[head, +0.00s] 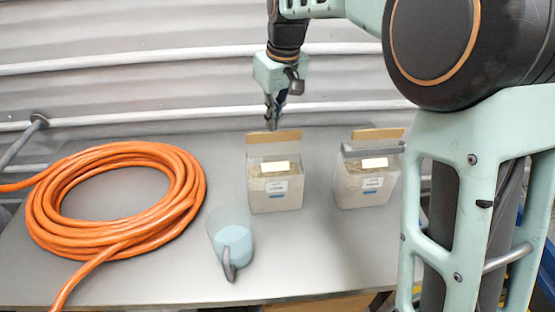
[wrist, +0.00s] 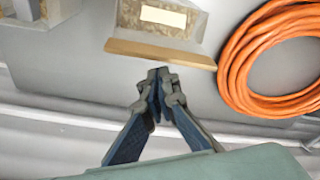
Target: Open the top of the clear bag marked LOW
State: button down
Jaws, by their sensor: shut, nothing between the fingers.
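Two clear bags of pale brown material stand upright on the grey table. The left bag (head: 274,190) has a tan strip (head: 273,137) along its raised top, and the right bag (head: 366,184) has a similar strip (head: 378,134) above a grey band. Their labels are too small to read, so I cannot tell which is marked LOW. My gripper (head: 271,124) is shut and empty, pointing down at the left bag's top edge. In the wrist view, my fingertips (wrist: 160,75) are just beyond that bag's tan strip (wrist: 160,53); contact is unclear.
A coiled orange hose (head: 115,200) covers the table's left side. Bare table (head: 320,240) lies at the front right. A corrugated wall (head: 150,75) stands behind.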

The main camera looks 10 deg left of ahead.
jog(key=s+d+b, duration=0.2)
jog(key=s+b, duration=0.1)
jog(key=s, duration=0.4)
dwell(0.8)
dwell(0.3)
jog(key=shift+s+d+f+b, duration=0.25)
jog(key=shift+s+b, duration=0.3)
jog(key=shift+s, duration=0.25)
jog(key=shift+s+d+f+b, duration=0.1)
jog(key=shift+s+d+b, duration=0.15)
jog(key=shift+s+b, duration=0.4)
jog(key=shift+s+d+f+b, duration=0.25)
jog(key=shift+s+b, duration=0.15)
jog(key=shift+s, duration=0.5)
jog(key=shift+r, duration=0.1)
notch_tip(320, 180, up, 8)
jog(key=p, duration=0.6)
jog(key=shift+p, duration=0.4)
